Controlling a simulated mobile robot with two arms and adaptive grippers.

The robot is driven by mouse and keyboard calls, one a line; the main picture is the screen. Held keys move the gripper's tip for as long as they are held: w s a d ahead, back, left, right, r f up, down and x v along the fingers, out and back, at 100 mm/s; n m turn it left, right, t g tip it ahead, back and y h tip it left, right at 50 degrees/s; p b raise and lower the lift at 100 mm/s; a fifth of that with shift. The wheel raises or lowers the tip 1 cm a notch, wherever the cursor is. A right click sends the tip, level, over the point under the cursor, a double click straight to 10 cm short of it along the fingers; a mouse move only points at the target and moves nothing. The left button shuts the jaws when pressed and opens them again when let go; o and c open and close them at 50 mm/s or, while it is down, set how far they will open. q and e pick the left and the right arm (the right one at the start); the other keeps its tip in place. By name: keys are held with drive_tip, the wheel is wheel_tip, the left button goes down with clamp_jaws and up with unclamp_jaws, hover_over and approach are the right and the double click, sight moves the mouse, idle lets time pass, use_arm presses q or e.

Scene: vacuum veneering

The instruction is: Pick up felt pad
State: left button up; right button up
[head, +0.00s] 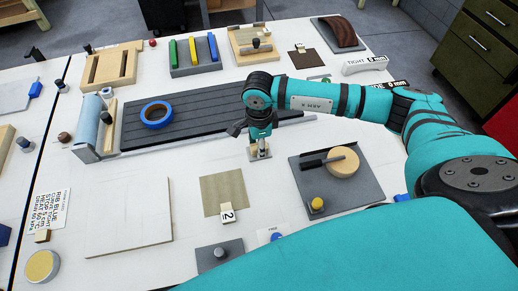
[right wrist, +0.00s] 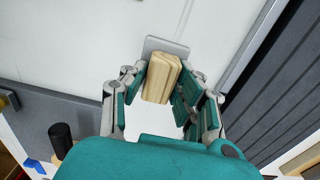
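A small pad with a pale wooden block for a handle (right wrist: 162,78) on a flat grey base (right wrist: 168,47) lies between my right gripper's fingers in the right wrist view. I take it for the felt pad. In the head view my right gripper (head: 259,148) points straight down over its small pale base (head: 265,155) on the white table. In the right wrist view the right gripper (right wrist: 161,80) has a finger on each side of the block. Whether both fingers press on it is unclear. My left gripper is out of view.
A dark slatted board (head: 195,117) with blue tape (head: 157,114) lies behind the gripper. A grey plate (head: 337,182) with a round wooden piece stands to its right. A beige mat (head: 222,190) and a pale panel (head: 128,216) lie in front and left.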

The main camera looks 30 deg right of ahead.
sight(255, 148)
clamp_jaws()
drive_tip(key=shift+r, duration=0.1)
drive_tip(key=shift+r+b, duration=0.6)
drive_tip(key=shift+r, duration=0.15)
drive_tip(key=shift+s+a+r+b, duration=0.1)
drive_tip(key=shift+a+r+b, duration=0.55)
drive_tip(key=shift+r+b, duration=0.15)
drive_tip(key=s+a+b, duration=0.1)
drive_tip(key=a, duration=0.3)
drive_tip(key=s+a+r+b, duration=0.1)
drive_tip(key=a+b, duration=0.1)
drive_tip(key=a, duration=0.3)
drive_tip(key=s+a+b, duration=0.1)
drive_tip(key=a, duration=0.3)
drive_tip(key=shift+a+r+b, duration=0.3)
drive_tip(key=shift+a+b, duration=0.1)
drive_tip(key=shift+a+r, duration=0.1)
drive_tip(key=shift+a, duration=0.2)
